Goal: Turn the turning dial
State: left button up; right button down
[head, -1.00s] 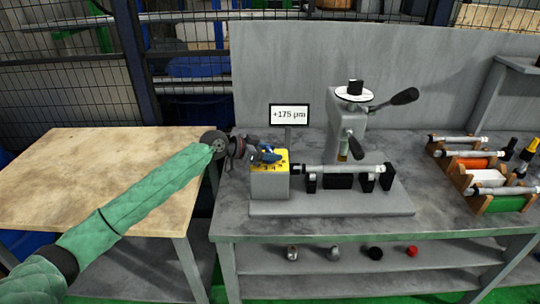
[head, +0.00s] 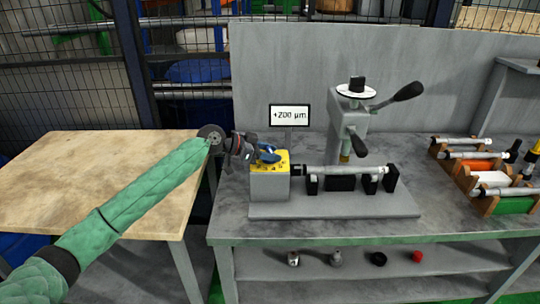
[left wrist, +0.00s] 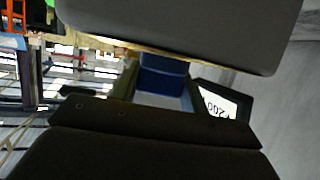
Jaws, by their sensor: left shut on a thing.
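The turning dial (head: 269,154) is a blue knob on the yellow top of a grey box (head: 270,185) at the left end of the grinder. My left gripper (head: 257,152) reaches in from the left and is shut on the dial. In the left wrist view, blue dial parts (left wrist: 160,84) show between the two dark fingers. The fingers hide part of the dial and its scale. A display (head: 290,115) behind the box reads +200 µm. My right gripper is not in view.
A shaft (head: 338,171) lies on black supports right of the box. A grey stand with black levers (head: 350,120) rises behind it. A rack of shafts (head: 468,170) is at the right. A bare wooden table (head: 80,180) is at the left.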

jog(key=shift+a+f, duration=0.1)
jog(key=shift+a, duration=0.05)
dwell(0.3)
pick_arm(q)
jog(key=o, duration=1)
jog(key=shift+s+a+r, duration=0.1)
jog(key=shift+a+r, duration=0.05)
jog(key=shift+a, duration=0.4)
jog(key=b+v, duration=0.1)
jog(key=v, duration=0.4)
jog(key=shift+s+a+r+b, duration=0.1)
jog(key=shift+a+r+b, duration=0.1)
jog(key=shift+a+b, duration=0.15)
jog(key=shift+s+a+r, duration=0.1)
jog(key=shift+a+r, duration=0.15)
jog(key=shift+a, duration=0.05)
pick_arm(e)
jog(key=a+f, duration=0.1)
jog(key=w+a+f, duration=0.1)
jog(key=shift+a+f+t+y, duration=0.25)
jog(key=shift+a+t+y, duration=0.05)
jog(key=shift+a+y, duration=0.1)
